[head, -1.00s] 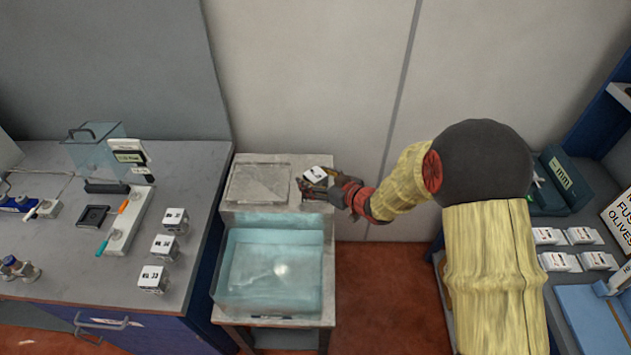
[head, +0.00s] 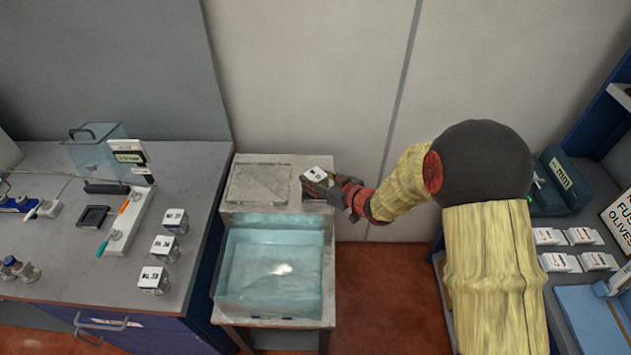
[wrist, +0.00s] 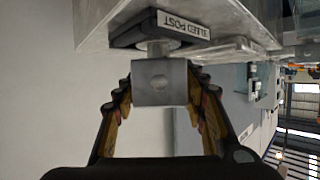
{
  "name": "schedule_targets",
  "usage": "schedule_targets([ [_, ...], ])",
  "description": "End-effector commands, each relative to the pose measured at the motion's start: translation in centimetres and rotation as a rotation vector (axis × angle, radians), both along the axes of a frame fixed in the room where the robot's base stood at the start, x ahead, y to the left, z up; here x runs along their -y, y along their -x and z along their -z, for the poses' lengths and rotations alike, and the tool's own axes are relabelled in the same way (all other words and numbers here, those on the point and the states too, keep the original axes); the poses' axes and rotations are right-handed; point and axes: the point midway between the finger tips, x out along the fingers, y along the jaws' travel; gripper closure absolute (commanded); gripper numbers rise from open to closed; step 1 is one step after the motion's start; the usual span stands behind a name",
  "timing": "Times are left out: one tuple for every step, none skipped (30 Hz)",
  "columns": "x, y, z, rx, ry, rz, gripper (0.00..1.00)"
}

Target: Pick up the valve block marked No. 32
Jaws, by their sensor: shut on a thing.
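My gripper (head: 318,186) is at the back right of the tank stand and is shut on a small white-topped block (head: 315,174). The mark on its top is too small to read. Three white-topped valve blocks stand on the left bench: one at the back (head: 175,220), one in the middle (head: 164,247) and one in front (head: 153,279). Their numbers are not clearly legible.
A clear water tank (head: 270,290) is just in front of my gripper. A flat square panel (head: 258,184) lies left of it on the stand. The left bench (head: 60,290) holds a tool strip and a clear box. Several white packs (head: 560,262) lie on the right bench.

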Motion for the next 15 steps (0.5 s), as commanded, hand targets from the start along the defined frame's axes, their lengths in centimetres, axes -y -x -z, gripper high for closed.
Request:
schedule_targets([
  [0.00, 0.00, 0.01, 0.000, 0.000, 0.000, 0.96],
  [0.00, 0.01, 0.02, 0.000, 0.000, 0.000, 0.98],
  [0.00, 0.01, 0.02, 0.000, 0.000, 0.000, 1.00],
  [0.00, 0.01, 0.02, 0.000, 0.000, 0.000, 1.00],
  [0.00, 0.00, 0.01, 0.000, 0.000, 0.000, 1.00],
  [-0.01, -0.09, -0.18, 0.003, -0.001, 0.001, 1.00],
  [-0.01, -0.09, -0.18, 0.003, -0.001, 0.001, 1.00],
  [-0.01, -0.08, -0.17, 0.003, -0.001, 0.001, 1.00],
  [-0.01, -0.08, -0.17, 0.003, -0.001, 0.000, 1.00],
  [-0.01, -0.08, -0.17, 0.003, -0.001, 0.001, 1.00],
  [-0.01, -0.09, -0.18, 0.003, -0.001, 0.001, 1.00],
  [-0.01, -0.09, -0.21, 0.003, -0.001, 0.001, 1.00],
  [-0.01, -0.09, -0.26, 0.003, -0.001, 0.001, 1.00],
  [-0.01, -0.09, -0.35, 0.003, -0.001, 0.001, 1.00],
  [-0.01, -0.09, -0.51, 0.003, -0.001, 0.001, 1.00],
])
